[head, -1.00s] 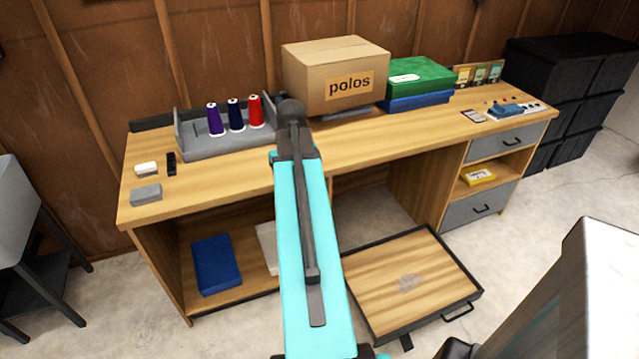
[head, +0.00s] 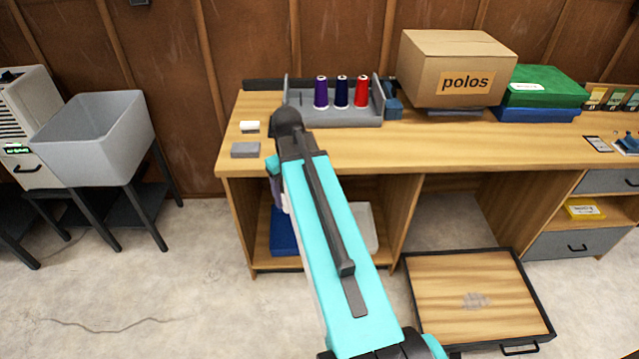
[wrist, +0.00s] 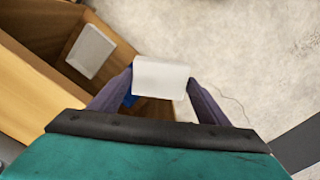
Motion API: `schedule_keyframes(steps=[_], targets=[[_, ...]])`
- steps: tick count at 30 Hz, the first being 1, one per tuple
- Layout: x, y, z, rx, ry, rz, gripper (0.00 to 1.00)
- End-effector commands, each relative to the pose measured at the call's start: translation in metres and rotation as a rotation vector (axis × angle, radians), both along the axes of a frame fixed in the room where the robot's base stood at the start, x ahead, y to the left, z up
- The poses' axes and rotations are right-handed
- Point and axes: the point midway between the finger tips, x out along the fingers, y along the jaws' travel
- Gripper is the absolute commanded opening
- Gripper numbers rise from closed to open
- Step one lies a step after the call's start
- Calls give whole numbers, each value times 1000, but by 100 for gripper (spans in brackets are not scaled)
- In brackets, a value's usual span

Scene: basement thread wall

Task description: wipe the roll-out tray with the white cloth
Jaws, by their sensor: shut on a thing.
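The roll-out tray (head: 440,284) stands low by the floor in front of the desk, right of my arm in the head view. It has a wooden surface, a dark rim and a pale grey smudge (head: 476,300). My gripper (wrist: 160,82) is shut on the white cloth (wrist: 160,72), which shows as a pale folded piece between the two fingers in the wrist view. In the head view my arm hides most of the gripper; only a sliver of the white cloth (head: 286,202) shows beside it, left of the tray and near the desk's left front.
The desk (head: 450,150) carries a thread rack (head: 340,115), a polos box (head: 455,70) and a green box (head: 545,87). A grey block (head: 245,149) and a white block (head: 250,127) lie at its left end. A grey basin (head: 95,135) stands left. Floor between is clear.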

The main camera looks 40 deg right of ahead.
Motion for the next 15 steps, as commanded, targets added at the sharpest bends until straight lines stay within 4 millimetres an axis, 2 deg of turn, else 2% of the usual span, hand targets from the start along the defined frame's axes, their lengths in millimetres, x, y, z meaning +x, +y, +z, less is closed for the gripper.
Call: schedule_keyframes(steps=[1,15], targets=[[4,15,-2,0,0,21,52],[28,142,-25,0,0,148,52]])
